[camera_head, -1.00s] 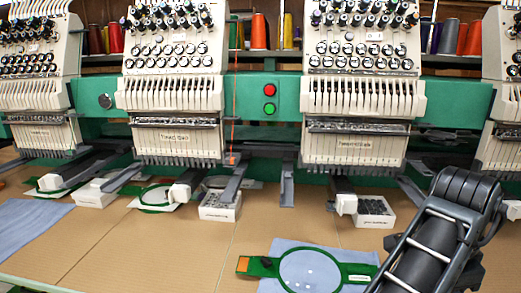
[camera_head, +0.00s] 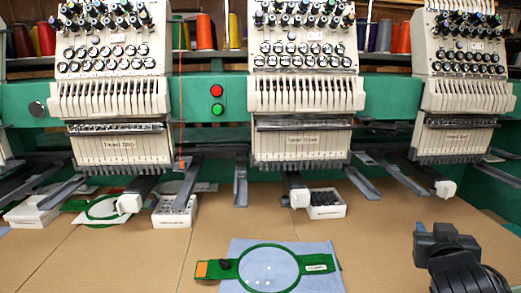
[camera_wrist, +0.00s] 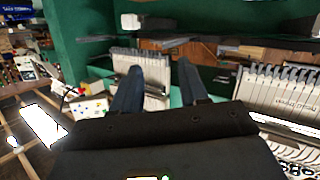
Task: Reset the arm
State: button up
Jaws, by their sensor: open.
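My gripper (camera_wrist: 159,66) shows in the wrist view. Its two dark fingers stand apart with nothing between them, so it is open and empty. Beyond the fingers are pale machine parts and green framing, with the view tilted. In the head view my dark arm (camera_head: 452,255) is low at the right edge of the picture, over the brown table. My gripper cannot be made out in the head view.
A green embroidery hoop (camera_head: 243,273) on blue cloth (camera_head: 325,265) lies on the table (camera_head: 130,262) at front centre. White trays (camera_head: 173,212) (camera_head: 327,212) and another hoop (camera_head: 88,212) sit below the embroidery machines (camera_head: 305,90). The table's right front is partly covered by my arm.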

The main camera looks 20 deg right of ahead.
jog(key=s+a+f+n+t+y, duration=0.4)
jog(key=s+a+f+n+y, duration=0.45)
jog(key=s+a, duration=0.55)
jog(key=s+a+r+y, duration=0.1)
jog(key=s+a+y, duration=0.2)
jog(key=s+a, duration=1.1)
jog(key=shift+s+a+r+m+t, duration=0.2)
jog(key=shift+s+r+m+t, duration=0.15)
jog(key=shift+s+r, duration=0.1)
jog(key=shift+c, duration=0.4)
dwell(0.3)
